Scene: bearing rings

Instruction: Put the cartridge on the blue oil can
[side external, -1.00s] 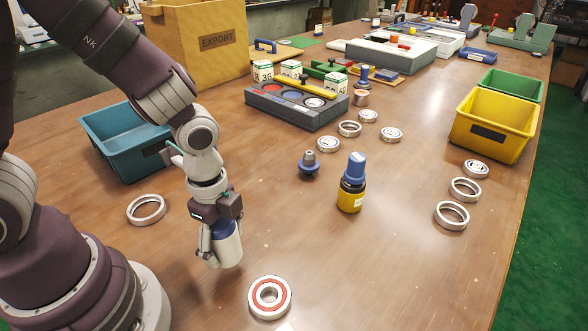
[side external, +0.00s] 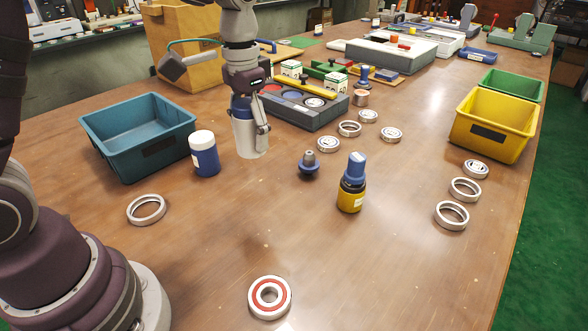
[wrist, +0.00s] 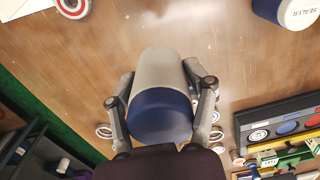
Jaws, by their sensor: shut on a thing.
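My gripper (wrist: 160,100) is shut on the cartridge (wrist: 158,85), a pale grey cylinder with a dark blue end. In the side view the cartridge (side external: 250,138) hangs upright, blue end up, right of the blue jar; whether its base touches the table is unclear. A small blue piece with a grey nozzle (side external: 309,164), which looks like the blue oil can, stands on the table to the right and nearer the camera, apart from the cartridge. I cannot make it out in the wrist view.
A blue jar with a white lid (side external: 204,153) stands left of the cartridge, before the teal bin (side external: 150,160). A grey tray (side external: 310,118) lies behind. A yellow bottle with a blue top (side external: 352,183) stands beside the oil can.

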